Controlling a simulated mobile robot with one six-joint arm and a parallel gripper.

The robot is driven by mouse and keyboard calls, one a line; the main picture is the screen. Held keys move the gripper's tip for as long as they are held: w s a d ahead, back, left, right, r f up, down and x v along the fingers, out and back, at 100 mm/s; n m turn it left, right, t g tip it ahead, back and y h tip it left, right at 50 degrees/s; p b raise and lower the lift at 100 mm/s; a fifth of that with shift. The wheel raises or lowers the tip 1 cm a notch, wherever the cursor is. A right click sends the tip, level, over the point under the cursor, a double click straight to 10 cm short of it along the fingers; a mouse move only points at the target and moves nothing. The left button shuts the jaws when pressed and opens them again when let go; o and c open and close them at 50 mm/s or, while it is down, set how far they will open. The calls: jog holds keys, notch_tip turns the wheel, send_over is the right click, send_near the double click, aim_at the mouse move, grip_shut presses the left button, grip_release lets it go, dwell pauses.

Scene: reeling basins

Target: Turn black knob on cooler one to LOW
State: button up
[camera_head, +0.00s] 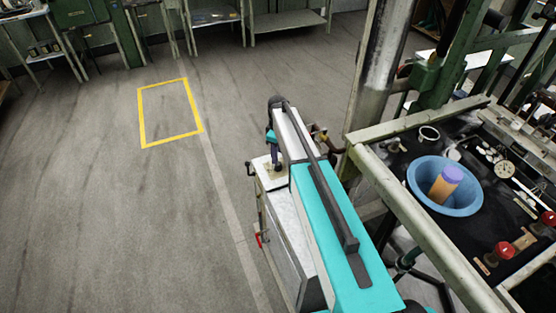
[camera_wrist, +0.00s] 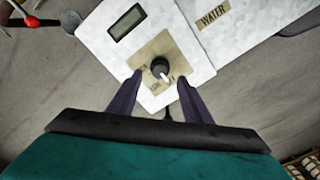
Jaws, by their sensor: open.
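In the wrist view, a black round knob (camera_wrist: 159,65) with a white pointer sits on a tan label plate (camera_wrist: 147,53) on the cooler's pale top (camera_wrist: 95,40). The pointer aims down and slightly right in the picture. The plate's lettering is partly hidden and too small to read. My gripper (camera_wrist: 159,78) is open, its two dark purple fingers on either side just below the knob in the picture. I cannot tell whether they touch it. In the head view, the white cooler (camera_head: 283,235) is partly behind my arm; my gripper (camera_head: 274,158) is over its top.
A small display (camera_wrist: 127,22) and a WATER label (camera_wrist: 214,15) are on the cooler. At right in the head view, a black bench holds a blue basin (camera_head: 455,208) and red knobs (camera_head: 504,250). A metal post (camera_head: 377,75) stands behind. The floor at left is clear.

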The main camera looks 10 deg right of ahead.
aim_at(278, 166)
jog(key=shift+f+p, duration=0.65)
jog(key=shift+f, duration=1.9)
jog(key=c, duration=1.1)
jog(key=shift+o, duration=0.2)
